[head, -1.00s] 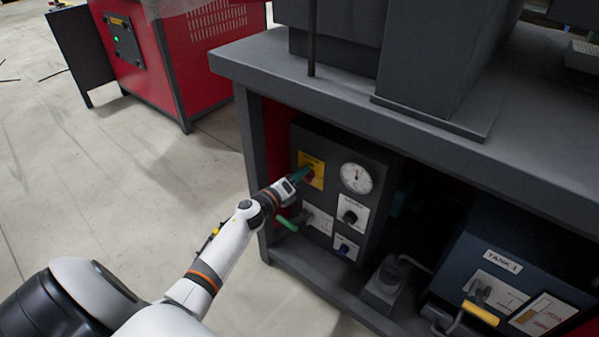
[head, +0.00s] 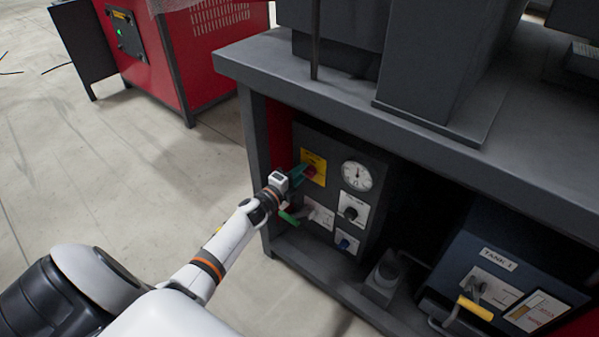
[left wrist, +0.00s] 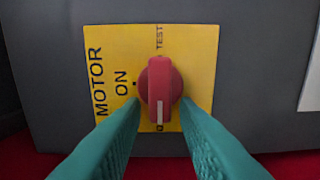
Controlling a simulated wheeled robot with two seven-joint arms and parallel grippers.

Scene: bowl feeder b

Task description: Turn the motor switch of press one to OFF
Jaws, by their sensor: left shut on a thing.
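The motor switch is a red knob (left wrist: 160,85) on a yellow plate (left wrist: 203,45) marked MOTOR, ON and TEST. The left wrist view shows the plate turned sideways, with its lettering running upward. The knob's white line points to the bottom of that view, towards lettering that is mostly hidden; ON lies to the left, TEST at the top. My left gripper (left wrist: 162,102) has its green fingers on either side of the knob and is shut on it. In the head view, the yellow plate (head: 319,162) is at the panel's upper left, with my left gripper (head: 308,172) at it. My right gripper is not in view.
Below the switch are a green-handled lever (head: 289,218), a black knob (head: 351,213) and a blue knob (head: 344,243). A gauge (head: 357,177) sits to the right. The bench top (head: 300,85) overhangs the panel. A tank box (head: 480,235) stands at lower right.

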